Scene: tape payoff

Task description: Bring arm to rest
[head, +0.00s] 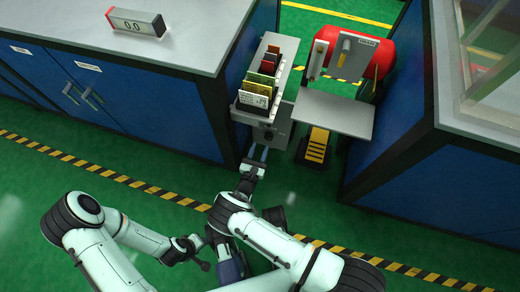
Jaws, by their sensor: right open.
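My right gripper (257,154) is open and empty. Its two fingers point away from me, just in front of the lower front of a grey rack (275,133). I cannot tell whether the fingertips touch the rack. My right arm comes in from the lower right and bends at a raised elbow. My left arm comes in from the lower left, and its wrist end (185,249) is low over the green floor. The left fingers are too small and dark to read.
The rack holds several upright coloured cards (257,88). Right of it stands a red cylinder machine (357,50) with a grey plate (333,114) and a yellow-black step (317,145). Blue cabinets (150,105) flank both sides. A display reading 0.0 (136,22) sits on the left countertop. Open floor lies in front.

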